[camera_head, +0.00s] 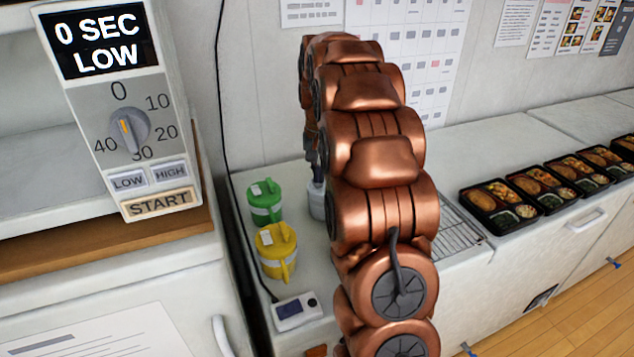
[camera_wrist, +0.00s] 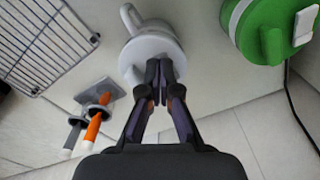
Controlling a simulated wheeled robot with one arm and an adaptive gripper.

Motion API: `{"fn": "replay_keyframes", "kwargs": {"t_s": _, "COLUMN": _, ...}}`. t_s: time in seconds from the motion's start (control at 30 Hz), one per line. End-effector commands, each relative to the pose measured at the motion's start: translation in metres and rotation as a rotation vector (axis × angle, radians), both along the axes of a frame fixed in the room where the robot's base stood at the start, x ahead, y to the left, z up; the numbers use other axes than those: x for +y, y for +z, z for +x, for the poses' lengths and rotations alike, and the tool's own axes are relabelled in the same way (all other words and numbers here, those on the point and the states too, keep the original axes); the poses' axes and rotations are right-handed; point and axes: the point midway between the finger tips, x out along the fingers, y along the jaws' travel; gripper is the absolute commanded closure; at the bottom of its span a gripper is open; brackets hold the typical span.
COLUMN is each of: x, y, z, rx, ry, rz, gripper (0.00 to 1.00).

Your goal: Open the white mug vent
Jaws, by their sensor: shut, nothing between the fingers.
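The white mug (camera_wrist: 150,47) stands on the counter, its handle at the upper left in the wrist view. In the head view only a sliver of the white mug (camera_head: 316,201) shows beside my copper arm. My gripper (camera_wrist: 160,72) is shut and empty, with its fingertips over the near part of the mug's lid. I cannot tell whether they touch it. The mug's vent is not clearly visible; the fingers cover part of the lid.
A green mug (camera_head: 265,201) and a yellow mug (camera_head: 276,251) stand left of the white one. Two tools with orange and grey handles (camera_wrist: 94,130) sit in a holder beside a wire rack (camera_wrist: 50,40). Bento trays (camera_head: 500,205) line the right counter.

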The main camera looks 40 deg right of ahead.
Motion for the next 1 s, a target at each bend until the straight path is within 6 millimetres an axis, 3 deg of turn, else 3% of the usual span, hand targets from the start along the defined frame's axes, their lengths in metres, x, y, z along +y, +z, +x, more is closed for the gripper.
{"fn": "replay_keyframes", "kwargs": {"t_s": 1.0, "x": 0.000, "y": -0.013, "z": 0.000, "rx": 0.000, "ry": 0.000, "rz": 0.000, "gripper": 1.00}}
